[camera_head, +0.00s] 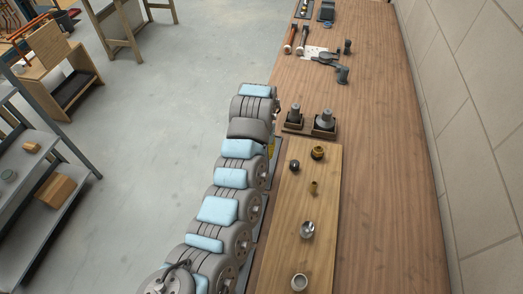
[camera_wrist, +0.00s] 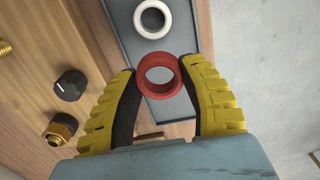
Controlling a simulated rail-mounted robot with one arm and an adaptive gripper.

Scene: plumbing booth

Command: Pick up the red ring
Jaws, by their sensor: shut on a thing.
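The red ring (camera_wrist: 160,94) is between the two fingertips of my gripper (camera_wrist: 160,72) in the wrist view. My gripper, with yellow ribbed backs and dark inner pads, is shut on the ring's two sides. The ring's opening faces the camera, and a grey tray (camera_wrist: 190,99) shows through and behind it. How high the ring is above the tray is hard to tell. In the head view my arm hides the ring, and the gripper is mostly hidden too.
A white ring (camera_wrist: 152,33) lies on the tray beyond the red one. A black cap (camera_wrist: 71,84) and a brass fitting (camera_wrist: 60,129) are to the left on a wooden board (camera_head: 325,190). Two dark fittings on stands (camera_head: 325,121) are behind the board. The bench's right side is clear, beside a wall (camera_head: 480,130).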

